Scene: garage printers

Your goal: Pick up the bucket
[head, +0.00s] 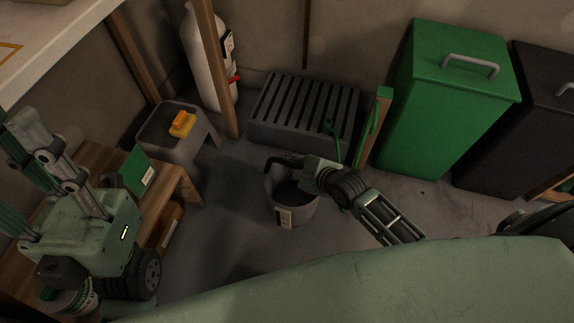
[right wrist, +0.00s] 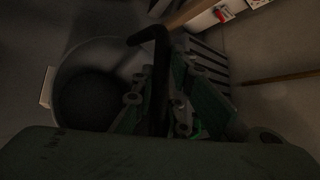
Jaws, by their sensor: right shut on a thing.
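A grey bucket (head: 292,205) with a dark inside and a pale label on its front is at the middle of the head view, over the floor. My right gripper (head: 300,166) is at the bucket's upper rim, shut on its black handle (head: 275,161). In the right wrist view the handle (right wrist: 154,75) runs between the fingers of my gripper (right wrist: 155,105), and the bucket (right wrist: 75,62) opens beside them on the left. I cannot tell whether the bucket's base touches the floor. In the head view my left arm is at the left; its gripper's fingertips do not show.
A grey stool (head: 165,125) with an orange and yellow item stands at the left, near a wooden bench (head: 185,172). Behind are a white cylinder (head: 203,60) and a slatted dark box (head: 298,132). A green bin (head: 440,110) and a black bin (head: 530,130) stand at the right.

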